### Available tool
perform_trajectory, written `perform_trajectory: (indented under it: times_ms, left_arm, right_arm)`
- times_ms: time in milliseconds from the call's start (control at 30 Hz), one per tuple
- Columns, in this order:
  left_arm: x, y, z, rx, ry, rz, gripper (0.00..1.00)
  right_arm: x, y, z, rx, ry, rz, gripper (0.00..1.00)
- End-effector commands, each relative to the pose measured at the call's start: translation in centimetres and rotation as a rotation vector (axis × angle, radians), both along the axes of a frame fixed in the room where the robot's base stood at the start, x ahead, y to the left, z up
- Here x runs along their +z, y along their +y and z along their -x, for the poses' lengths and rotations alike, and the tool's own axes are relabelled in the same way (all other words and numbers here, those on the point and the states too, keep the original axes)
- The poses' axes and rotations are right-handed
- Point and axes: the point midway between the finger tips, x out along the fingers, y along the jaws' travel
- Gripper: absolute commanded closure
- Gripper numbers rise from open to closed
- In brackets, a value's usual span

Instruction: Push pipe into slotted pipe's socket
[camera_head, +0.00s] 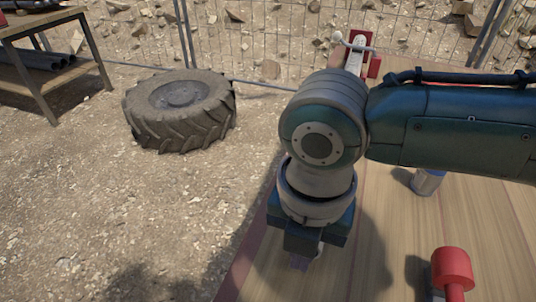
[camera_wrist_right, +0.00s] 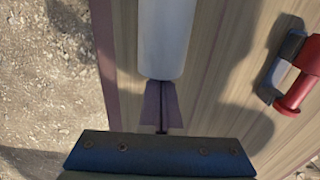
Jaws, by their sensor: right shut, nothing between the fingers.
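A light grey pipe (camera_wrist_right: 165,40) lies lengthwise over the wooden table in the right wrist view, with its near end just ahead of my right fingertips. Whether they touch is unclear. My right gripper (camera_head: 300,262) is over the table's left edge in the head view, pointing down. In the right wrist view its fingers (camera_wrist_right: 162,103) are together with nothing between them. My arm hides most of the pipe in the head view. The far end of the pipe runs out of the wrist view, so I cannot make out the slotted pipe's socket. My left gripper is not in view.
A red-headed tool (camera_head: 452,270) lies on the wooden table (camera_head: 385,262) to the right. A red vise-like fixture (camera_head: 358,55) is at the far end. A tyre (camera_head: 182,108) lies on the ground left.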

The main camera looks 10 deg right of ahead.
Motion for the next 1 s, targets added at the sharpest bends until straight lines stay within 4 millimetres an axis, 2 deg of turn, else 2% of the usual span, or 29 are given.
perform_trajectory:
  times_ms: [133,333,500,867,1000]
  left_arm:
    - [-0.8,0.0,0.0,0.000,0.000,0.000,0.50]
    - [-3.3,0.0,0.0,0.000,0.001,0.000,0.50]
    - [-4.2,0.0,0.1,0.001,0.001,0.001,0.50]
    - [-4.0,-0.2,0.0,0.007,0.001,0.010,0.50]
    - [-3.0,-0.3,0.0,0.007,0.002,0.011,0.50]
  right_arm:
    - [-0.3,-0.7,-1.0,-0.004,-0.001,0.003,1.00]
    - [-0.6,-3.1,-4.7,-0.007,-0.004,0.003,1.00]
    - [-0.2,-4.2,-6.3,-0.003,-0.002,0.000,1.00]
    - [0.1,-4.3,-6.4,-0.001,0.000,0.000,1.00]
    - [0.3,-3.8,-5.8,-0.001,0.002,-0.002,1.00]
